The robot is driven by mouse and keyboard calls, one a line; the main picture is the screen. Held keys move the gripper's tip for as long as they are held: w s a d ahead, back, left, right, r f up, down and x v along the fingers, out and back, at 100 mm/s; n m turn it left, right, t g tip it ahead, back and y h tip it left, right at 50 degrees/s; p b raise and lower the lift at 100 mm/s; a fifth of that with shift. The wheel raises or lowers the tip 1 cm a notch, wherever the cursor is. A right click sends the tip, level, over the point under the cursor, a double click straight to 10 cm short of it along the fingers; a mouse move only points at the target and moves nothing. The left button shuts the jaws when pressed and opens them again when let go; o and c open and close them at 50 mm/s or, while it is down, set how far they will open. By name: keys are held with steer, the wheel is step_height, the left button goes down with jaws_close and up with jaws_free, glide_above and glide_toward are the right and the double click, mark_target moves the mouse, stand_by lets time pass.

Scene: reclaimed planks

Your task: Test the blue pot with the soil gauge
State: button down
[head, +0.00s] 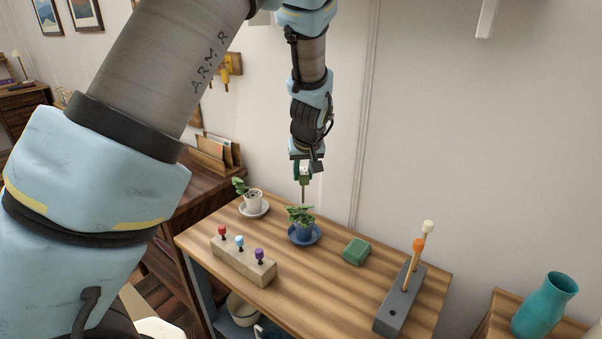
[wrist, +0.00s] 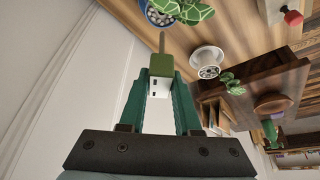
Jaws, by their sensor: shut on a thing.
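My gripper (head: 303,165) is shut on the soil gauge (head: 305,175), a small green and pale block with a thin metal probe pointing down. The gauge also shows between the green fingers in the wrist view (wrist: 155,80). The blue pot (head: 303,231) stands on a blue saucer on the wooden table and holds a leafy green plant. It is partly cut off at the top of the wrist view (wrist: 164,6). The gauge is above the plant. In the wrist view the probe tip shows bare, apart from the pot; its exact height is hard to tell.
A white potted plant (head: 253,200) stands on a saucer at the back left. A wooden block with red, blue and purple knobs (head: 243,264) lies in front. A green block (head: 355,251) and a grey holder with sticks (head: 400,303) are to the right.

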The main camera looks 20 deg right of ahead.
mark_target(304, 185)
steer(key=shift+s+d, duration=0.1)
steer(key=shift+s, duration=0.05)
steer(key=shift+f+b, duration=1.25)
steer(key=shift+f, duration=0.6)
steer(key=shift+f+b, duration=1.85)
steer(key=shift+f, duration=0.95)
steer(key=c, duration=0.5)
jaws_free()
steer(key=shift+r, duration=0.1)
steer(key=b+v, duration=0.1)
steer(key=v, duration=0.9)
steer(key=shift+s+r, duration=0.15)
steer(key=shift+r, duration=0.1)
